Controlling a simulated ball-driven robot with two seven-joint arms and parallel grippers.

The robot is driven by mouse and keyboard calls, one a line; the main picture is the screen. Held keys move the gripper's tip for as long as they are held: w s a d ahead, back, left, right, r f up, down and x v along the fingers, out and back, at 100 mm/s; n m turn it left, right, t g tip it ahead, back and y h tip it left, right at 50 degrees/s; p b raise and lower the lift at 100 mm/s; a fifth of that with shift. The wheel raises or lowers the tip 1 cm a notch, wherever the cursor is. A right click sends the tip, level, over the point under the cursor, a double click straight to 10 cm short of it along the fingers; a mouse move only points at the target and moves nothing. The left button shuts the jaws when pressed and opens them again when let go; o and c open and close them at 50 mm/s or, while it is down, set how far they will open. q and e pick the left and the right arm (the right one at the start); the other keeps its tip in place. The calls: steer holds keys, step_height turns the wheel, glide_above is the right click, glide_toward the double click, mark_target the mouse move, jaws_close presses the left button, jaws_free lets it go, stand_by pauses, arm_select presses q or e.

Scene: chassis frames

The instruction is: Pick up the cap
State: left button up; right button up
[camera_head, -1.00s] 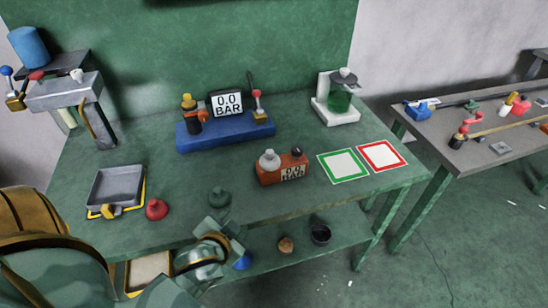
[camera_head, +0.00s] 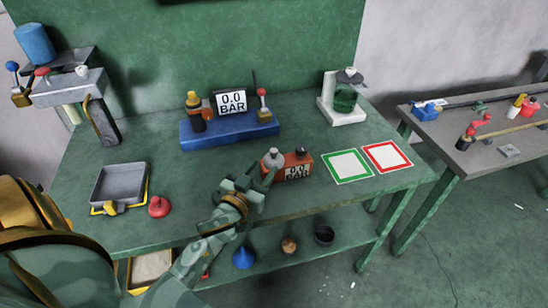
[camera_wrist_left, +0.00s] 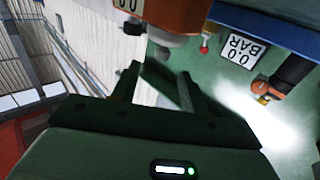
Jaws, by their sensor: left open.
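The likely cap is the pale grey rounded top (camera_head: 272,158) at the left end of an orange box (camera_head: 298,163) with a "0.0" display on the green bench. A second, dark knob (camera_head: 303,152) sits at the box's right end. My left gripper (camera_head: 254,180) is open in front of and left of the box, one finger close to the pale cap. In the left wrist view the pale cap (camera_wrist_left: 165,38) shows just beyond my open fingers (camera_wrist_left: 158,82), with nothing between them. Contact cannot be told. My right gripper is not in view.
A blue base with a 0.0 BAR display (camera_head: 232,103) stands behind. A grey tray (camera_head: 121,183) and a red bulb-shaped thing (camera_head: 158,207) are left; green (camera_head: 347,167) and red (camera_head: 388,157) framed squares are right. A lower shelf holds a blue funnel (camera_head: 243,257).

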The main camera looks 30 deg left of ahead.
mark_target(272, 154)
arm_select(q)
steer(key=w, duration=0.2)
steer(key=w+a, duration=0.1)
steer(key=w, duration=0.2)
steer(key=w+b, duration=0.1)
steer(key=w, duration=0.2)
steer(key=shift+a, duration=0.15)
jaws_close()
